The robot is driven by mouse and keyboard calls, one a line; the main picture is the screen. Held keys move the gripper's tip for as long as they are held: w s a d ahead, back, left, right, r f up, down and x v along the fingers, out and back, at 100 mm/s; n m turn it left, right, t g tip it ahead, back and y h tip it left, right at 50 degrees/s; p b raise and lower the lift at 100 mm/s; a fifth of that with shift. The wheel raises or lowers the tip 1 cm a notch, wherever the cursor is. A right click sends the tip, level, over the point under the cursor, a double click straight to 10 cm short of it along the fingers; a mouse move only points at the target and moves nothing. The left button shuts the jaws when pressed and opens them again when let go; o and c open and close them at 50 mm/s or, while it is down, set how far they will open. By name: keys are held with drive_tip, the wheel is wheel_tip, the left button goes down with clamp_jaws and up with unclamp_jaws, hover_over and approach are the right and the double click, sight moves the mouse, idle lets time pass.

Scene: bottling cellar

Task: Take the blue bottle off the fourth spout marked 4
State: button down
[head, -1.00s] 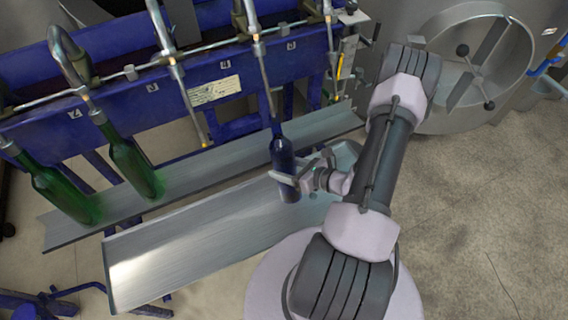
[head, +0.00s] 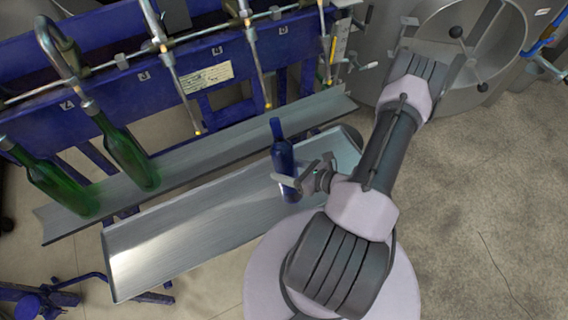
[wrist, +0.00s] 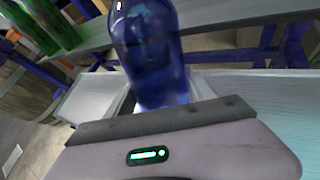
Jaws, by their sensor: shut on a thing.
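The blue bottle (head: 282,158) stands roughly upright in my gripper (head: 299,181), over the front metal tray in the head view. My gripper is shut on its body. The bottle's mouth is clear of the fourth spout (head: 258,66), whose brass tip shows bare just above and behind it. The label 4 (head: 217,50) is on the blue frame beside that spout.
Two green bottles (head: 127,155) (head: 60,185) stand at the left on the rear metal rail (head: 215,150). The front tray (head: 190,245) lies below my gripper. The blue filler frame (head: 110,85) runs behind. Open floor lies to the right.

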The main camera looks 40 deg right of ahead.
drive_tip(key=shift+s+a+r+p, duration=0.2)
drive_tip(key=shift+s+r, duration=0.05)
drive_tip(key=shift+s, duration=0.5)
drive_tip(key=shift+s+a+r+p, duration=0.2)
drive_tip(key=shift+s, duration=0.55)
drive_tip(key=shift+s+a+r+p, duration=0.2)
drive_tip(key=shift+s+r, duration=0.05)
drive_tip(key=shift+s, duration=0.5)
